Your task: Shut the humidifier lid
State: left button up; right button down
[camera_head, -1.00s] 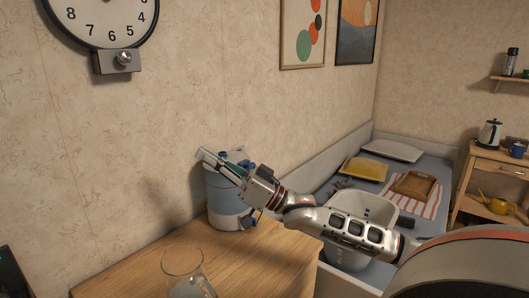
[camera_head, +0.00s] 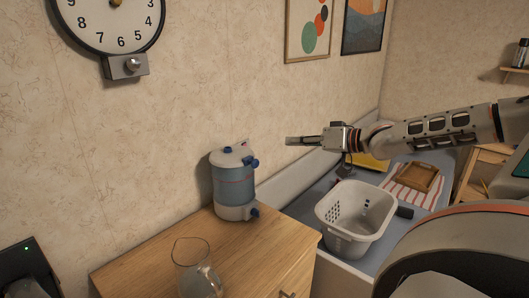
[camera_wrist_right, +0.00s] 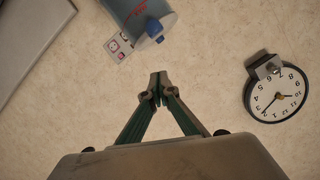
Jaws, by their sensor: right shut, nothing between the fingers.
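The humidifier (camera_head: 234,190) stands upright near the back of the wooden cabinet, with a clear blue tank and a white base. Its white lid (camera_head: 230,157) lies flat across the top of the tank, with blue parts on and beside it. My right gripper (camera_head: 289,140) is shut and empty, to the right of the humidifier and slightly above its lid, apart from it. In the right wrist view, the closed fingertips (camera_wrist_right: 158,82) show in front of the wall, with part of the humidifier (camera_wrist_right: 130,12) at the top edge. My left gripper is not in view.
A glass jug (camera_head: 195,272) stands at the cabinet's front. A white basket (camera_head: 350,238) and a wooden tray (camera_head: 416,177) are on the grey bed at right. A clock (camera_head: 110,20) hangs on the wall. The cabinet top right of the jug is clear.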

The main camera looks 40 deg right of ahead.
jog(key=w+a+f+b, duration=0.2)
jog(key=w+a+f, duration=0.2)
jog(key=w, duration=0.5)
jog(key=shift+f, duration=1.05)
